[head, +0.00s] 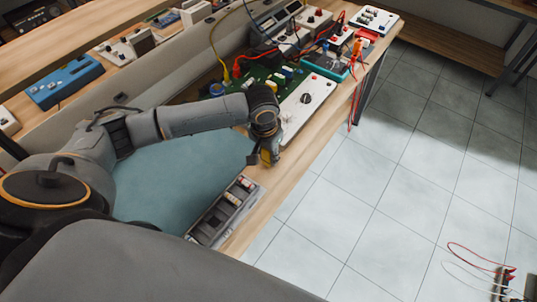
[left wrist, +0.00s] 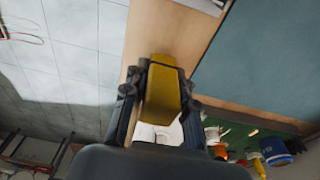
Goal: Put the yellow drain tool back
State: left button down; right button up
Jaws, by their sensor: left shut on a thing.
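My left gripper (head: 270,151) is shut on the yellow drain tool (left wrist: 163,85), which sits between its two fingers in the left wrist view. In the head view only a small part of the yellow tool (head: 266,158) shows below the fingers. Whether the tool touches the bench cannot be told. My right gripper is not in view.
The tray holds several small cylindrical parts. A blue-green mat (head: 170,178) lies behind the gripper. A green circuit board (head: 262,92) with cables and several instruments crowd the far end. Tiled floor (head: 400,190) lies beyond the bench edge.

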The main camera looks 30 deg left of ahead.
pick_arm(q)
jog(key=shift+f, duration=0.5)
jog(key=c, duration=1.1)
grip_release()
jog(key=shift+f, duration=0.15)
jog(key=shift+o, duration=0.2)
jog(key=r, duration=0.4)
jog(key=s+r, duration=0.1)
jog(key=r, duration=0.3)
jog(key=r+b, duration=0.1)
jog(key=r, duration=0.3)
jog(key=shift+s+r, duration=0.1)
jog(key=shift+s, duration=0.1)
